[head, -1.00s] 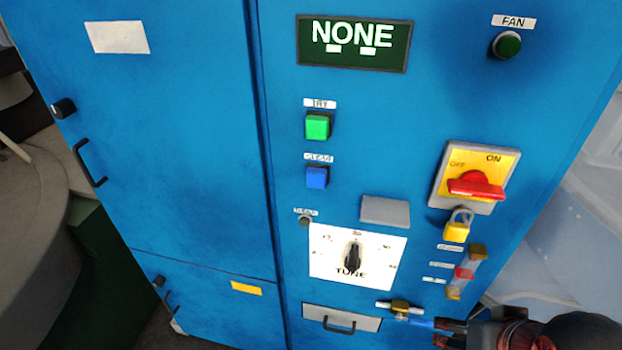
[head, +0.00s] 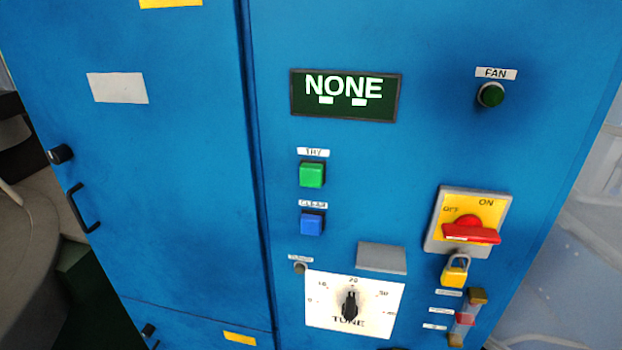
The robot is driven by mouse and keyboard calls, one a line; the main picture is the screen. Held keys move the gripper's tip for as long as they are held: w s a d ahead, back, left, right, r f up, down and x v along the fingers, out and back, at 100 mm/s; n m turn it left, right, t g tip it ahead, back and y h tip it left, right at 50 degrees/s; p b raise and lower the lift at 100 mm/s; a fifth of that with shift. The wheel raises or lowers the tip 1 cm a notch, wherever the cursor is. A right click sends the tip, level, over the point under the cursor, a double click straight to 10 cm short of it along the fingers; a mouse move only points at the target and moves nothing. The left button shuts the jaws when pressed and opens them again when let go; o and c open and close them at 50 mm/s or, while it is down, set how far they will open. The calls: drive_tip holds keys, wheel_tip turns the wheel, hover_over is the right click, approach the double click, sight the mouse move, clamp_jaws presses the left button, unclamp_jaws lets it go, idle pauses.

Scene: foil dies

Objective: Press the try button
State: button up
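The try button (head: 312,174) is a green square button on the blue cabinet front, in the head view, under a small white label reading TRY. It stands out from the panel and nothing touches it. The display (head: 345,96) above it reads NONE in white on dark green. The blue clear button (head: 311,223) sits just below the try button. My gripper is not in the head view.
The tune dial (head: 350,305) sits low on the panel beneath a grey plate (head: 382,257). A black door handle (head: 83,209) juts out at left.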

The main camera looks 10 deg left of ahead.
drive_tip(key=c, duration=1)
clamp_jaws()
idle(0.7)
